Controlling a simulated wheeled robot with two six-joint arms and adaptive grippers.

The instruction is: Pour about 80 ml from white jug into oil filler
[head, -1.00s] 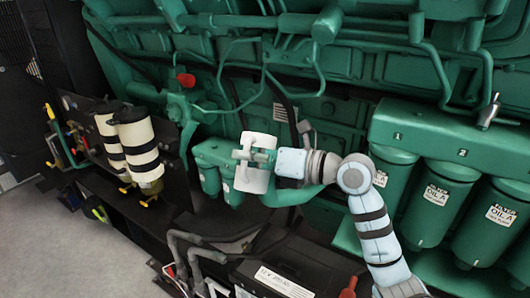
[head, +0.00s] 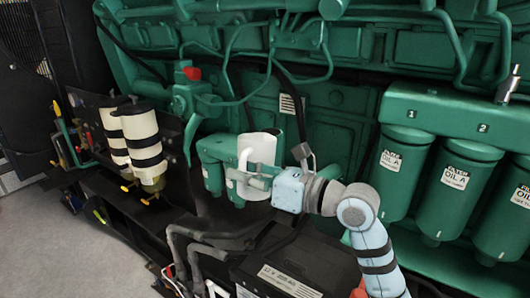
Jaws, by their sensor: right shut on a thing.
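The white jug (head: 262,147) is in the middle of the head view, in front of the green engine, with its handle toward me. It is held in the air and looks close to upright, though I cannot tell its exact tilt. My right gripper (head: 258,178) is shut on the jug at its handle side and covers part of it. The liquid inside the jug cannot be seen. I cannot clearly make out the oil filler. My left gripper is not in view.
Green oil filter canisters (head: 446,200) hang at the right. White canisters with black bands (head: 143,140) stand at the left. A black battery (head: 305,262) and grey hoses (head: 190,245) lie below. A red-topped fitting (head: 192,74) is on the engine. Grey floor shows at the lower left.

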